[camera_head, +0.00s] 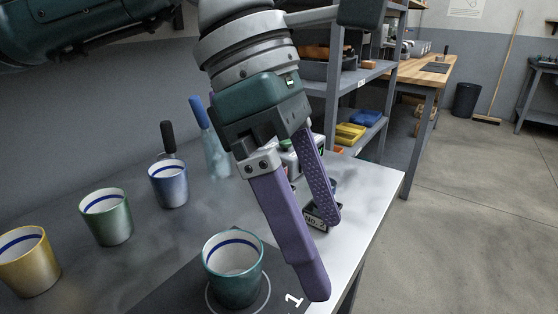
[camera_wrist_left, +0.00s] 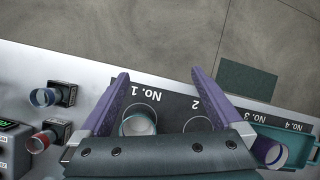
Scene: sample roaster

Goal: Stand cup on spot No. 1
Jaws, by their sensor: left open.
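A teal cup (camera_head: 235,280) with a white inside and a blue band stands upright on a black mat (camera_head: 160,298), inside the pale ring by the figure 1. In the left wrist view the cup (camera_wrist_left: 138,123) stands at the spot marked No. 1 on the mat (camera_wrist_left: 173,100). My left gripper (camera_head: 325,258) is open, with its purple fingers pointing down to the right of the cup and apart from it in the head view. In the left wrist view the gripper (camera_wrist_left: 158,76) has nothing between its fingertips. My right gripper is not in view.
Yellow (camera_head: 30,275), green (camera_head: 107,228) and blue (camera_head: 168,192) cups stand on the table at the left. Blue (camera_wrist_left: 45,97) and red (camera_wrist_left: 42,142) small cups lie beside black blocks in the left wrist view. The ring marked 2 (camera_wrist_left: 197,124) is empty.

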